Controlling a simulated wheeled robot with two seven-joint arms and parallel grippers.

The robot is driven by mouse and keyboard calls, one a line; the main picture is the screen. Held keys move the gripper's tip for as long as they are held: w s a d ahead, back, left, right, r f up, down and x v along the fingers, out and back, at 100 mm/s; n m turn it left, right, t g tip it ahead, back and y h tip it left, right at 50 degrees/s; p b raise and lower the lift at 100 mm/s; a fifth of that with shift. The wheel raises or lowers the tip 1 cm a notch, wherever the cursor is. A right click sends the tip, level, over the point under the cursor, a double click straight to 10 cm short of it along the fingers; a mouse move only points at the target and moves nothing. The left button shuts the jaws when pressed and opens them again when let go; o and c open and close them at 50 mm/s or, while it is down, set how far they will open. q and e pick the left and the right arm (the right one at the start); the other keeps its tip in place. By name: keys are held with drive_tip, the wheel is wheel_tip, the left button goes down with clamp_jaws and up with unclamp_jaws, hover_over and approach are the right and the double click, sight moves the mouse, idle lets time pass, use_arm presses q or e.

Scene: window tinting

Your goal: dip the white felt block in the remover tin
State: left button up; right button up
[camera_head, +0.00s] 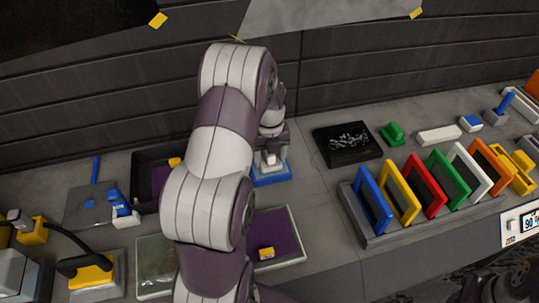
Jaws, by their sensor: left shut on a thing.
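My left gripper (270,154) is shut on a small whitish block (268,161), which I take to be the white felt block; little of it shows. The block is at the opening of a blue, low, open tin (272,179), apparently the remover tin, on the bench. I cannot tell whether the block touches the inside of the tin. My left arm hides the tin's left side. My right gripper is not in view.
A rack (390,229) of coloured frames stands to the right. A black tray (347,155) and a green block (393,133) lie behind it. A dark tray (140,166) is left of my arm; a purple-floored tray (296,217) is in front. Bare bench lies right of the tin.

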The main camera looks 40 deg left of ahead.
use_arm(q)
drive_tip(key=shift+f, duration=0.5)
idle(0.4)
drive_tip(key=shift+f, duration=0.1)
idle(1.1)
wheel_tip(320, 180, up, 7)
drive_tip(key=p, duration=0.6)
idle(0.6)
